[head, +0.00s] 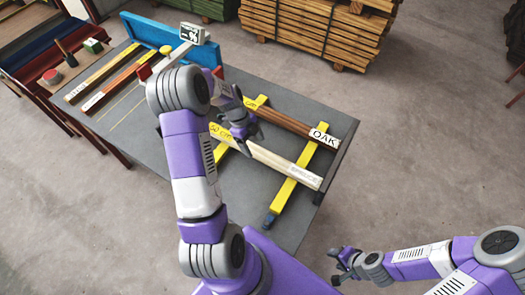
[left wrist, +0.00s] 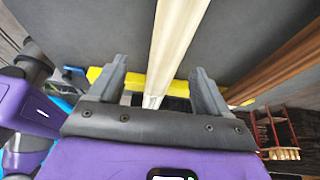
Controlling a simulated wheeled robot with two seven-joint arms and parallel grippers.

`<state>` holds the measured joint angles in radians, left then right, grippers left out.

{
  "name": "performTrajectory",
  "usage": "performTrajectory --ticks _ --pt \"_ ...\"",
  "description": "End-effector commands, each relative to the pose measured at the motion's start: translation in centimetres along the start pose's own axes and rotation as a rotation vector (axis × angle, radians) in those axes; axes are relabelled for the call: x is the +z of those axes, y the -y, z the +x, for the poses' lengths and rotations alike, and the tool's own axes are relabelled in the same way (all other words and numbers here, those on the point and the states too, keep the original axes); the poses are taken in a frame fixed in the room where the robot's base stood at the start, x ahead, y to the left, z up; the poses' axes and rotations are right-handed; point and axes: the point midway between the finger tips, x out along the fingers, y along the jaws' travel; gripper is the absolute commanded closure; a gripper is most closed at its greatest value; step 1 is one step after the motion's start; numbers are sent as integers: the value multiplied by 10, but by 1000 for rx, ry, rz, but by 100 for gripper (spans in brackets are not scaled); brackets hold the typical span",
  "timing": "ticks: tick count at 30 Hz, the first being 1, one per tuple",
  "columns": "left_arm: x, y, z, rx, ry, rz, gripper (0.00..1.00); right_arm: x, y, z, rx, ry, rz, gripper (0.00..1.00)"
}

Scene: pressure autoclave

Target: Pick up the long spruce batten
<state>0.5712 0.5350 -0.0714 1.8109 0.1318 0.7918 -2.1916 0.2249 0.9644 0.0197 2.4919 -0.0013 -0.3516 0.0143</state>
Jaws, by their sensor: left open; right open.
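The long spruce batten (head: 270,158) is pale wood with a SPRUCE label at its right end. It lies across two yellow bars on the grey table. My left gripper (head: 243,146) is over the batten's left part, pointing down, open and empty. In the left wrist view the batten (left wrist: 178,35) runs between the two spread fingers of my left gripper (left wrist: 157,68), with a gap on each side. The gripper hides part of the batten in the head view. My right gripper (head: 341,264) is open and empty, off the table at the lower right.
A dark OAK batten (head: 288,123) lies behind the spruce one, across the same yellow bars (head: 291,187). Two shorter labelled battens (head: 103,73) lie at the table's left, near a blue panel (head: 150,34) and a small display (head: 192,34). Timber stacks (head: 315,30) stand behind.

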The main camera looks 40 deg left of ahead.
Motion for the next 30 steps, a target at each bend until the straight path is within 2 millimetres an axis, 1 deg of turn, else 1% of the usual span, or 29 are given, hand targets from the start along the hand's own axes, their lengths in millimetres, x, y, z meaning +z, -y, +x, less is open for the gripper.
performTrajectory --ticks 6,9,12,18,26,30 --pt "0 7 33 3 -1 1 22 0 0 -1 0 -1 0 53" --pt "0 7 44 2 -1 1 22 -1 0 0 0 -1 0 53" --pt "0 7 48 -1 1 2 22 -1 0 0 0 -2 0 53" --pt "0 7 48 -1 1 1 22 -1 0 0 0 -2 0 53" --pt "0 7 48 -1 0 1 62 -1 0 0 0 -2 0 53" --pt "0 7 48 -1 0 1 84 -1 0 0 0 -2 0 53"
